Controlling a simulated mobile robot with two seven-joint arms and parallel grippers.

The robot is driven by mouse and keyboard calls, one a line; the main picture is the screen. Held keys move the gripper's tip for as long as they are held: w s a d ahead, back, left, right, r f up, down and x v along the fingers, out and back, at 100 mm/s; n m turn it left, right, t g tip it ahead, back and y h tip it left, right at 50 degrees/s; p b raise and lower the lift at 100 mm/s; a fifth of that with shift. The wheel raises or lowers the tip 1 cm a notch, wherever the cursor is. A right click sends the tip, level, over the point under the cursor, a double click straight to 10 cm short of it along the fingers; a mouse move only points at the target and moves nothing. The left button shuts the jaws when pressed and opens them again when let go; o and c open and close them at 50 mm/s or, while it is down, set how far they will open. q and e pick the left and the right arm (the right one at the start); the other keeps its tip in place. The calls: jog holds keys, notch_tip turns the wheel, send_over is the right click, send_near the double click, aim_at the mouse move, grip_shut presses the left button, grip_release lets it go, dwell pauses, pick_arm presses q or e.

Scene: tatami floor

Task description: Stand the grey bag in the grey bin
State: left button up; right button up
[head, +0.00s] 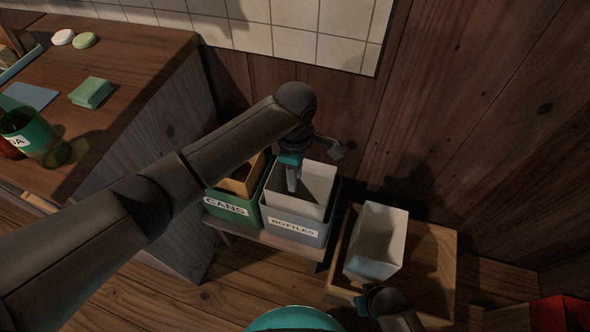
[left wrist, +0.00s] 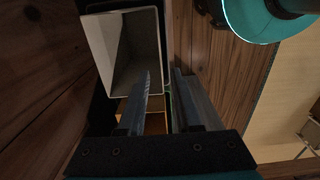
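The grey bag (head: 318,183) stands open-topped and roughly upright in the grey bin (head: 274,221) labelled BOTTLES in the head view. The bag's open mouth also shows in the left wrist view (left wrist: 124,48).
The green bin (head: 221,211) labelled CANS, with a brown bag (head: 242,180) inside, adjoins the grey bin on the left. The pale bag (head: 378,240) stands in a wooden tray (head: 443,262) on the right. A counter (head: 130,52) is at left; a wooden wall is behind.

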pick_arm(q)
jog(key=shift+r, duration=0.2)
jog(key=shift+d, duration=0.1)
jog(key=s+d+r+m+t+h, duration=0.1)
jog(key=d+r+m+t+h, duration=0.1)
jog(key=d+m+t+h, duration=0.45)
jog(key=s+a+f+m+g+y, duration=0.1)
jog(key=s+a+f+m+y, duration=0.2)
jog(key=a+f, duration=0.45)
jog(key=s+a+f+m+g+y, duration=0.1)
jog(key=s+a+f+m, duration=0.25)
jog(key=a+f, duration=0.4)
jog(key=s+a+f+m+g+y, duration=0.1)
jog(key=s+a+f, duration=0.3)
jog(key=s, duration=0.3)
jog(key=s+a+f+m+g+y, duration=0.1)
jog(key=s+a+f+m, duration=0.1)
jog(key=s+a+f, duration=0.3)
notch_tip(320, 180, down, 2)
jog(key=shift+s+a+m, duration=0.15)
jog(key=shift+s+m, duration=0.15)
jog(key=shift+s, duration=0.95)
jog(key=shift+y, duration=0.25)
